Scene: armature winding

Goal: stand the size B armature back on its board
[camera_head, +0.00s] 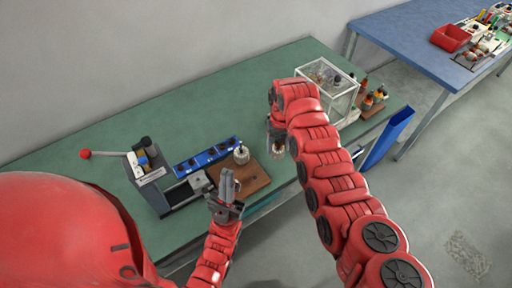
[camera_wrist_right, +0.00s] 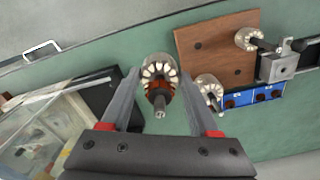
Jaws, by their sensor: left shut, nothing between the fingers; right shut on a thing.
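The wooden board (camera_head: 257,181) lies on the green table; it also shows in the right wrist view (camera_wrist_right: 213,55). My right gripper (camera_wrist_right: 160,88) is shut on an armature (camera_wrist_right: 159,78) with a pale slotted ring, copper-coloured winding and dark shaft. It is held off to the side of the board; in the head view my right arm partly hides it. A second armature (camera_head: 241,155) stands at the board's back corner. A third armature (camera_wrist_right: 249,39) is beside the grey machine block. No size marks are readable. My left gripper (camera_head: 226,190) is shut and empty at the board's left side.
A winding machine (camera_head: 150,168) with a red-knobbed crank stands left of the board. A blue strip (camera_head: 206,157) with dark knobs lies behind the board. Open green table lies behind.

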